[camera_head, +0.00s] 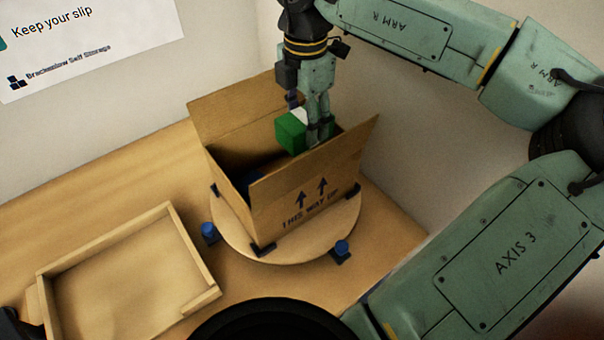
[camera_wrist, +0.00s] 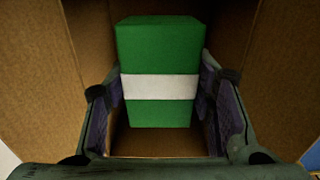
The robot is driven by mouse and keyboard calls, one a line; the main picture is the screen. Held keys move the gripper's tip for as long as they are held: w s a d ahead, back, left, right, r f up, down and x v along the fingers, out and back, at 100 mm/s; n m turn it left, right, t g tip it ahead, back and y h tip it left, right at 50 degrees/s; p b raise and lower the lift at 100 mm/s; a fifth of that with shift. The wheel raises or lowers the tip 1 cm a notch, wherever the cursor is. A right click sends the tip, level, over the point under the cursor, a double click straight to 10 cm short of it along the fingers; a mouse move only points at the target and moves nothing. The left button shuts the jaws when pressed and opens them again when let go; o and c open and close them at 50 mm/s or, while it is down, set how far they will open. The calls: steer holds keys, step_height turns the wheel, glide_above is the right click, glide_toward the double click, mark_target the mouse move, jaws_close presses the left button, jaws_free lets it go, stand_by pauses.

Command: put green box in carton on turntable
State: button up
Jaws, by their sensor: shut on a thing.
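The green box (camera_head: 291,133) has a white band around it. My gripper (camera_head: 317,125) is shut on it and holds it at the open top of the carton, within its walls. In the wrist view the green box (camera_wrist: 160,50) sits between my two fingers (camera_wrist: 163,110), with cardboard walls around it. The carton (camera_head: 300,205) stands open on the round wooden turntable (camera_head: 300,250), flaps up, with arrows and "THIS WAY UP" on its front. The carton's floor shows in part below the box in the wrist view. Something blue shows low inside the carton in the head view.
A shallow wooden tray (camera_head: 120,285), seemingly empty, lies on the table left of the turntable. Blue knobs (camera_head: 209,231) and dark corner brackets stand around the turntable. A sign (camera_head: 80,40) hangs on the wall behind.

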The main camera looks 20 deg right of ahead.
step_height(320, 180, down, 12)
steer(key=b, duration=0.5)
steer(key=shift+f, duration=0.1)
steer(key=shift+f, duration=0.2)
steer(key=o, duration=1.2)
steer(key=shift+r, duration=0.15)
steer(key=shift+r, duration=0.2)
step_height(320, 180, up, 12)
steer(key=shift+f+b, duration=0.15)
steer(key=shift+b, duration=0.55)
